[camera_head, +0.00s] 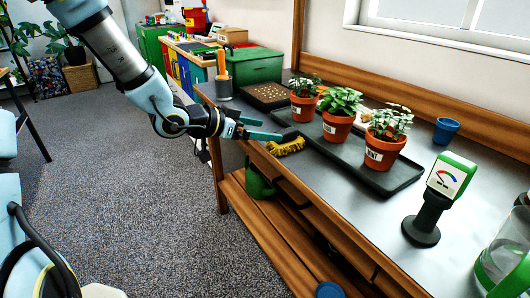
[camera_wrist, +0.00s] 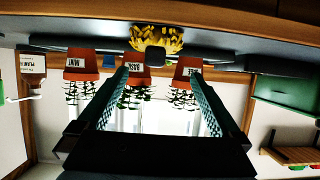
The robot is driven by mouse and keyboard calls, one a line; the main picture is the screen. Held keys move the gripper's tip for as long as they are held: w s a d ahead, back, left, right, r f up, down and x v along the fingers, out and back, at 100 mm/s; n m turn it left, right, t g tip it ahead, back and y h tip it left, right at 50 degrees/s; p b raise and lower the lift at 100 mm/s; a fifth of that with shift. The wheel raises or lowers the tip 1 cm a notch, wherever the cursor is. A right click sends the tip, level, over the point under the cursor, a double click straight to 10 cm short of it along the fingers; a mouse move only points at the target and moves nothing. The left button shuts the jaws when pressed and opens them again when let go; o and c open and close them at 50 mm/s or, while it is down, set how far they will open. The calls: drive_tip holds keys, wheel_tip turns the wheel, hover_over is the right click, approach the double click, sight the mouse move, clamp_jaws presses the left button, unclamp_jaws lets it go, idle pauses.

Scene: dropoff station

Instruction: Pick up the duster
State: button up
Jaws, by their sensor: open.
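The duster, with yellow bristles (camera_head: 286,147), lies at the front edge of the workbench, beside the plant tray. In the wrist view, which is upside down, its yellow bristles (camera_wrist: 158,40) show at the top centre, with a dark handle end (camera_wrist: 149,57) facing the camera. My gripper (camera_head: 274,130) is open, with its teal fingers level and pointing at the duster's handle from the left. In the wrist view the handle end appears between and just beyond the fingertips (camera_wrist: 156,76). I cannot tell whether they touch it. Nothing is held.
Three potted plants (camera_head: 336,127) stand on a black tray (camera_head: 378,181) just behind the duster. A meter (camera_head: 422,228) stands at the right. Bare bench lies in front of the tray.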

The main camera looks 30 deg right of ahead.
sight(279, 131)
drive_tip(key=x, duration=0.5)
drive_tip(key=shift+d, duration=0.1)
drive_tip(key=shift+s+p+x, duration=0.15)
drive_tip(key=shift+p+x, duration=0.1)
drive_tip(key=shift+x, duration=1.1)
drive_tip(key=shift+s+p+x, duration=0.15)
drive_tip(key=shift+p+x, duration=0.05)
drive_tip(key=shift+x, duration=1.15)
drive_tip(key=shift+f, duration=0.2)
drive_tip(key=c, duration=1.5)
wheel_tip(279, 131, up, 10)
drive_tip(key=shift+r, duration=0.1)
